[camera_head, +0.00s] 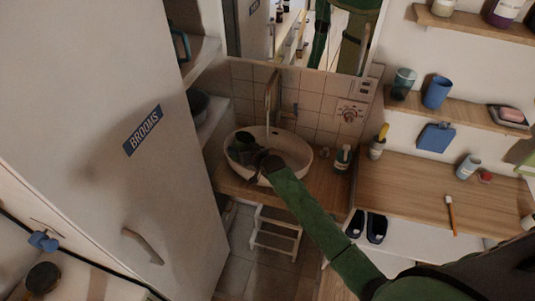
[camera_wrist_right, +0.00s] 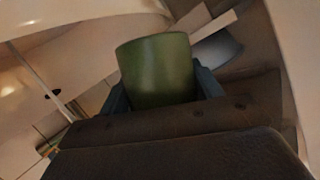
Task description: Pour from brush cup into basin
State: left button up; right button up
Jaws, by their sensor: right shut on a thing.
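The brush cup is a dark green cup (camera_head: 243,138) at the far end of my right arm, over the left part of the basin. My right gripper (camera_head: 258,156) is shut on it. In the right wrist view the plain green cup (camera_wrist_right: 157,72) sits between the two dark fingers. Its inside and contents are hidden from me. The basin (camera_head: 300,163) is an oval cream bowl on a wooden counter, below a tall tap (camera_head: 271,100). The cup looks tilted in the head view, but I cannot tell how far. No pouring stream shows. My left gripper is not in view.
A tall door marked BROOMS (camera_head: 165,180) stands close on the left. A soap bottle (camera_head: 343,157) stands right of the basin. Shelves with a blue cup (camera_head: 436,92) are at the right. A white step stool (camera_head: 275,232) is below the counter.

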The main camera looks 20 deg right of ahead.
jog(key=shift+s+a+r+n+h, duration=0.1)
jog(key=shift+a+r+n+h, duration=0.25)
jog(key=shift+a+n+h, duration=0.25)
jog(key=shift+s+a+r+n+h, duration=0.1)
jog(key=shift+a+r+n+h, duration=0.25)
jog(key=shift+n, duration=0.45)
